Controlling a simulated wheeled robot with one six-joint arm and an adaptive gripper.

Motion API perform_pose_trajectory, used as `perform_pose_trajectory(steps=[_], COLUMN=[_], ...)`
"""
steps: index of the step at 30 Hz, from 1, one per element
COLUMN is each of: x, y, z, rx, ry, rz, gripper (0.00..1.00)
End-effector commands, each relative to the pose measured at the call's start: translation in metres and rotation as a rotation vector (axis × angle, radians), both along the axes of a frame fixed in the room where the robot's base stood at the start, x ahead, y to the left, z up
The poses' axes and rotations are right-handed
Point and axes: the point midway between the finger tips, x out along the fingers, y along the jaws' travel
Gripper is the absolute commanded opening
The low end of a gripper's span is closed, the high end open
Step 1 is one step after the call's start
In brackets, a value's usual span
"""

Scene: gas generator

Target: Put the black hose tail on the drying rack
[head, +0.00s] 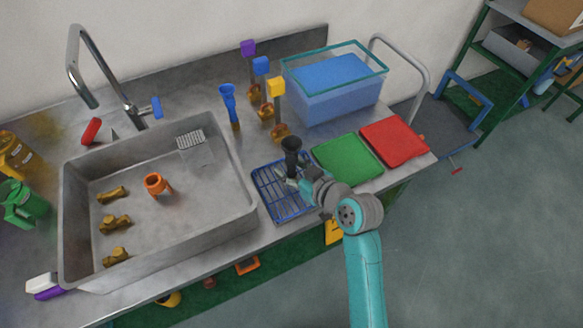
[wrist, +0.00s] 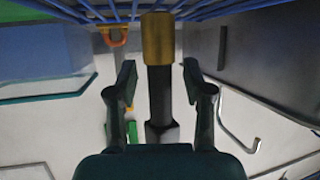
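The black hose tail (head: 292,155) stands upright over the blue drying rack (head: 262,190), its flared black end up. In the wrist view the black hose tail (wrist: 161,95) has a brass end (wrist: 157,40) that reaches the wires of the drying rack (wrist: 110,10). I cannot tell for certain that it rests on them. My gripper (wrist: 159,82) is open, with one finger on each side of the hose tail and a visible gap at both sides. In the head view my gripper (head: 298,183) is low over the rack, partly hiding the hose tail's lower part.
A grey sink basin (head: 245,208) is left of the rack, holding brass fittings (head: 115,224) and an orange part (head: 155,184). Green (head: 347,158) and red (head: 395,141) trays lie to the right. A blue hose tail (head: 229,100) and a blue bin (head: 330,95) stand behind.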

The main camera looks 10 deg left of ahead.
Motion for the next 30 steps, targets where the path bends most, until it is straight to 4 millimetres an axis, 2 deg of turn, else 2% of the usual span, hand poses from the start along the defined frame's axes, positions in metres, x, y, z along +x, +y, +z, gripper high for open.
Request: perform_pose_trajectory(steps=[8,21,30], x=[-0.002,-0.051,-0.073], y=[-0.003,-0.058,-0.08], z=[0.004,0.035,0.047], rx=[0.0,0.0,-0.001], ry=[-0.001,-0.001,-0.001], rz=[-0.001,-0.004,-0.002], gripper=[0.51,0.51,0.51])
